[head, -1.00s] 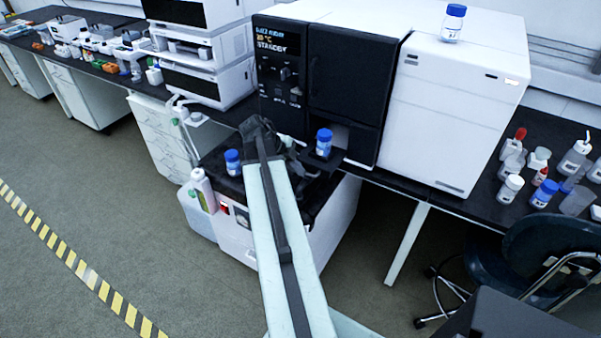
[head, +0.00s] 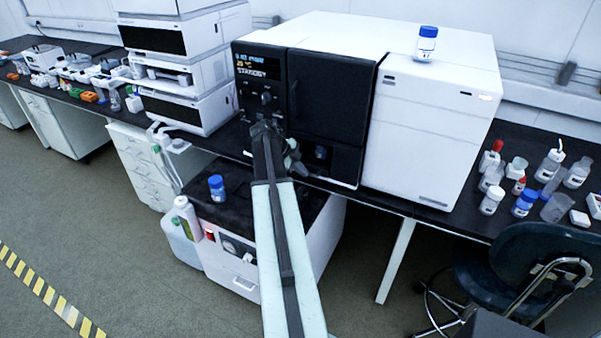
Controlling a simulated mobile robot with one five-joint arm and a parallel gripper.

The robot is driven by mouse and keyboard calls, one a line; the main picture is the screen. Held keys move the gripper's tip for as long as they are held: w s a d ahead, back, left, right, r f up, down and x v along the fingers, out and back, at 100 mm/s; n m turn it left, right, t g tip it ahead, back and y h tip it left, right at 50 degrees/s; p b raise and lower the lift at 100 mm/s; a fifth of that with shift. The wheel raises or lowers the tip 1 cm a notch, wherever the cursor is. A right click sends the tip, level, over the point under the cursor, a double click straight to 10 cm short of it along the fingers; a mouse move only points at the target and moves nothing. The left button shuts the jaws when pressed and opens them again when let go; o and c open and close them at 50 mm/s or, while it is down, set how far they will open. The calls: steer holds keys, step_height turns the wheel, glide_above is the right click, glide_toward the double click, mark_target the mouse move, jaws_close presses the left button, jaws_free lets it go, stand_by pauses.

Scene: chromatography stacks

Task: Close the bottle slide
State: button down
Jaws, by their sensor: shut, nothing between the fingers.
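The bottle slide sits in the dark lower recess of the black-fronted instrument (head: 330,85). No tray visibly sticks out past the front, though the slide itself is too dark to make out. My gripper (head: 297,165) is shut and empty, just left of the recess and in front of the instrument. My arm hides part of the lower front. I cannot tell whether the gripper touches the instrument.
Another blue-capped bottle (head: 217,187) stands on the low black-topped cabinet (head: 247,200), left of my arm. One more bottle (head: 426,43) stands on top of the instrument. Several bottles crowd the bench at right, above a dark chair (head: 545,262).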

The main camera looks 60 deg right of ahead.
steer(key=shift+d, duration=0.1)
steer(key=a, duration=0.2)
steer(key=a+r+p, duration=0.1)
steer(key=a, duration=0.1)
steer(key=shift+s+a, duration=0.1)
steer(key=shift+s, duration=0.1)
steer(key=p+v, duration=0.8)
steer(key=v, duration=0.1)
steer(key=shift+w+a+r, duration=0.2)
steer(key=shift+r, duration=0.15)
